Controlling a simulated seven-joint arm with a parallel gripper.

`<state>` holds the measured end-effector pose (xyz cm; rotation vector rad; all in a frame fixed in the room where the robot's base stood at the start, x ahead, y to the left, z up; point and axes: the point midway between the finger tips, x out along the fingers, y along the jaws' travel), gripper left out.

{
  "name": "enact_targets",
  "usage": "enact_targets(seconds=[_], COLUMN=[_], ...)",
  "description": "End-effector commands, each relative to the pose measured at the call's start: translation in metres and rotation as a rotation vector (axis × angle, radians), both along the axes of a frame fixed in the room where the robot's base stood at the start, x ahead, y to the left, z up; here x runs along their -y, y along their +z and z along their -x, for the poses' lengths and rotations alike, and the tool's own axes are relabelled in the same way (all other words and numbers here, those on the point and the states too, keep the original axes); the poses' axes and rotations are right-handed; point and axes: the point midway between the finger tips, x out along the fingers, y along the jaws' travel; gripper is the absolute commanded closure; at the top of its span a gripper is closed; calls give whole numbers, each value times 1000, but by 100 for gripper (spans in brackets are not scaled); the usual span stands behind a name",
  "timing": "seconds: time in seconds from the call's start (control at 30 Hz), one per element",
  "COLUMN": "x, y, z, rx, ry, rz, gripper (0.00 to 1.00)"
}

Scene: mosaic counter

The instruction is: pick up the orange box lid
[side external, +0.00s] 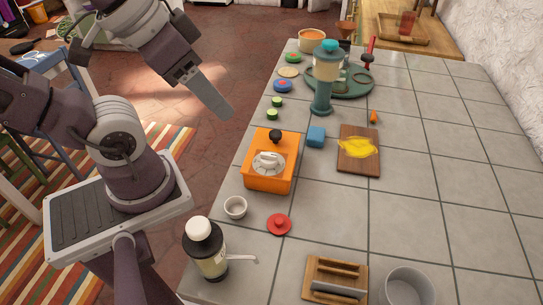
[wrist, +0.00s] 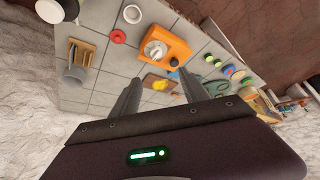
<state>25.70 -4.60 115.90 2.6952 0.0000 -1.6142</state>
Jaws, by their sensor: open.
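An orange box (side external: 268,172) stands on the tiled counter, left of its middle in the side view. A black knob (side external: 275,136) and a pale dial (side external: 268,162) show on its top. I cannot make out a seam between lid and box. The orange box also shows at the top of the wrist view (wrist: 178,50), beyond my fingers. My gripper (side external: 224,112) is in the air left of the counter, above and to the left of the box, apart from it. In the wrist view its two fingers (wrist: 159,73) are spread with nothing between them.
A small bowl (side external: 235,207), a red lid (side external: 279,224) and a pump bottle (side external: 207,252) are in front. A tall teal-based container (side external: 325,80) stands behind. The counter's right side is clear.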

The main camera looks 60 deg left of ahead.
Motion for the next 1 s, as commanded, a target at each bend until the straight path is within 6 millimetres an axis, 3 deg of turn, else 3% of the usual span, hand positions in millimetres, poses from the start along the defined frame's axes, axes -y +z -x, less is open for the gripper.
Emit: enact_targets(seconds=[0.17, 0.27, 0.57, 0.63, 0.77, 1.0], x=[0, 0, 0, -1, -8, -29], y=[0, 0, 0, 0, -8, -60], z=[0, 0, -1, -8, -43, -119], rx=[0, 0, -3, -28, -148, -317], ry=[0, 0, -8, -83, -495, -1532], rz=[0, 0, -6, -49, -240, -480], gripper=[47, 63, 63, 63, 63, 63])
